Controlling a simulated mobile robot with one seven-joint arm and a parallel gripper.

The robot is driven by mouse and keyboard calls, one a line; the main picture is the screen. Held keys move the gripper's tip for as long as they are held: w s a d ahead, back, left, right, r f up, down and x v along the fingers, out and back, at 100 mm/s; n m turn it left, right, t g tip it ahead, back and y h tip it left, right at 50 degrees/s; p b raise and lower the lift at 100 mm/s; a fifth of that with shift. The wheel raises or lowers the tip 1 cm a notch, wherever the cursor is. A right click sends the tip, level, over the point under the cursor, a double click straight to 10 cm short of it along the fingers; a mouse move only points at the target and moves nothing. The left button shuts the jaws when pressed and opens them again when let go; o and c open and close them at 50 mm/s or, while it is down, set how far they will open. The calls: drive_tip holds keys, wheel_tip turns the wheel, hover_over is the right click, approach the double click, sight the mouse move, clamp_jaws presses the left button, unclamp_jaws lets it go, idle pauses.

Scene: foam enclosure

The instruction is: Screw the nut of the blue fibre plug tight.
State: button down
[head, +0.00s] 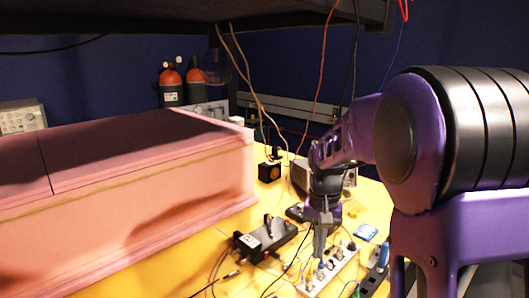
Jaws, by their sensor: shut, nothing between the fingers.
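My gripper (319,258) points straight down over a white strip of sockets (333,272) on the yellow table. Its fingers look closed, with nothing seen held in them. A small blue piece (320,273) sits on the strip just below the fingertips. It may be the blue fibre plug, but it is too small to make out its nut or thread. I cannot tell whether the fingertips touch it. A larger blue cylindrical piece (384,252) stands at the right on a dark strip.
A black device (264,240) with cables lies left of my gripper. A long pink foam enclosure (130,180) fills the left. Thin cables hang behind my arm and cross the table around the strip. A dark shelf (180,12) overhangs the table.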

drive_tip(key=shift+d, duration=0.2)
drive_tip(key=shift+s+d+r+b, duration=0.25)
drive_tip(key=shift+d+r+b, duration=0.2)
drive_tip(key=shift+d+b, duration=0.15)
wheel_tip(320, 180, down, 7)
drive_tip(key=b, duration=0.5)
drive_tip(key=shift+w+r, duration=0.1)
drive_tip(key=shift+w, duration=0.3)
idle(0.7)
